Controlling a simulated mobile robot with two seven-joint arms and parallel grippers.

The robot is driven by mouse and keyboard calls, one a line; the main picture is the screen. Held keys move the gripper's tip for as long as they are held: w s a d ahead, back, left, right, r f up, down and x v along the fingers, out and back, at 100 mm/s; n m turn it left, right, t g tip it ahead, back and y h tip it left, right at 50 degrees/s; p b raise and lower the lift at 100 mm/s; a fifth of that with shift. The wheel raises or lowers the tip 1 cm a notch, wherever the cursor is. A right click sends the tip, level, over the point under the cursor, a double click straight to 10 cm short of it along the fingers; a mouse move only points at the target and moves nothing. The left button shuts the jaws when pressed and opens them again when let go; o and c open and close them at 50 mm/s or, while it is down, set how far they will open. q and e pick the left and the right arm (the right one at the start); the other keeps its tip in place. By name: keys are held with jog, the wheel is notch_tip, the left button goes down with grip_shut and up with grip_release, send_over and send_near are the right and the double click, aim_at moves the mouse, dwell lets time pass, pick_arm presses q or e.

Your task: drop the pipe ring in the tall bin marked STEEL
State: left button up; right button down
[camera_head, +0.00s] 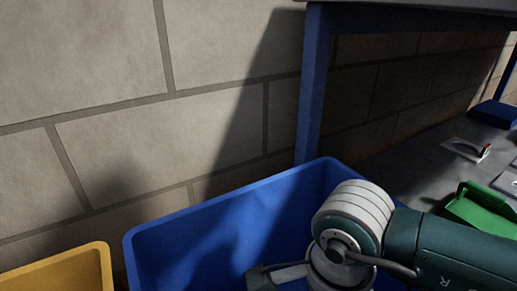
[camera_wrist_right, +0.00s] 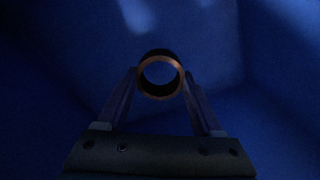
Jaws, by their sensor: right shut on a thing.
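The pipe ring (camera_wrist_right: 160,95) is a short, copper-coloured tube seen nearly end-on in the right wrist view. My right gripper (camera_wrist_right: 160,76) is shut on it, with one finger at each side. Blue surfaces surround the ring in that view. In the head view my right arm comes in from the right and its wrist is over and partly in a blue bin (camera_head: 215,225). The ring and right fingertips are hidden there. No STEEL marking is visible on the bin. My left gripper is not in view.
A yellow bin (camera_head: 60,270) stands left of the blue bin. A block wall (camera_head: 110,90) is behind. A blue table leg (camera_head: 312,90) rises behind the blue bin. A green tray (camera_head: 478,205) and a blue object (camera_head: 495,114) lie on a grey surface at right.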

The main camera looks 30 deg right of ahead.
notch_tip(320, 180, down, 5)
jog(key=b, duration=0.3)
jog(key=shift+f, duration=0.15)
jog(key=shift+w+f, duration=0.1)
jog(key=shift+f, duration=0.05)
jog(key=shift+c, duration=0.2)
grip_release()
